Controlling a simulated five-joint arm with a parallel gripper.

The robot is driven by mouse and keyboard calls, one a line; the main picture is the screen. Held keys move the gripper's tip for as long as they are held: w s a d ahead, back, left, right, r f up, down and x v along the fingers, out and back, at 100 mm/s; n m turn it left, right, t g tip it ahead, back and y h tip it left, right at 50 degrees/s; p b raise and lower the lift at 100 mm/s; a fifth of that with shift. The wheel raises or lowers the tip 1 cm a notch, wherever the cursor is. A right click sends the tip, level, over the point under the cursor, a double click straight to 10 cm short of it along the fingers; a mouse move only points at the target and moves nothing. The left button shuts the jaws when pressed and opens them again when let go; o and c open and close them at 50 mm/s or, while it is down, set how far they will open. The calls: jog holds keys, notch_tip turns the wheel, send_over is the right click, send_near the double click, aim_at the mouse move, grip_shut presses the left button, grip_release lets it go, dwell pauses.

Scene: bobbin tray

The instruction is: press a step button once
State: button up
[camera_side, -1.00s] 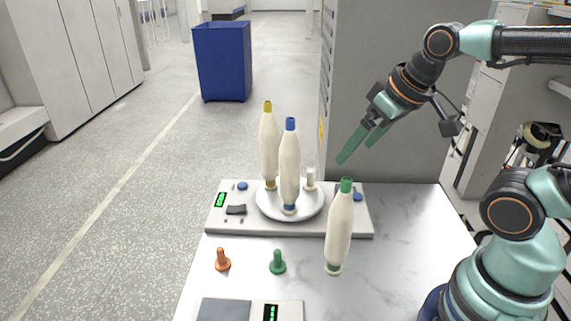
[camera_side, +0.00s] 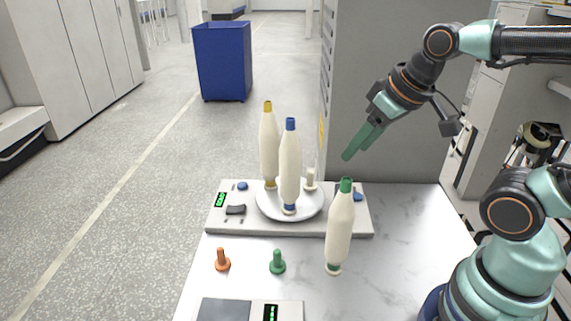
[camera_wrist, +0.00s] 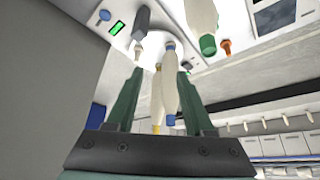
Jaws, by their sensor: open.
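A blue button (camera_side: 242,186) sits at the left of the pale panel (camera_side: 218,222), near a green display (camera_side: 220,199) and a dark switch (camera_side: 236,209). Another blue button (camera_side: 358,197) sits at the panel's right end. My gripper (camera_side: 352,153) is open and empty, raised above the right end, touching nothing; its fingers overlap in the side view. In the wrist view a blue button (camera_wrist: 105,15) lies upper left beside a green display (camera_wrist: 117,28), beyond my open fingers (camera_wrist: 158,74); I cannot tell which button it is.
A white round plate (camera_side: 262,207) on the panel holds a yellow-capped bobbin (camera_side: 268,140), a blue-capped bobbin (camera_side: 290,160) and an empty peg (camera_side: 310,178). A green-capped bobbin (camera_side: 339,235) stands in front. Orange (camera_side: 222,262) and green (camera_side: 278,264) pegs stand on the table.

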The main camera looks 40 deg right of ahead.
grip_shut()
dwell(1.4)
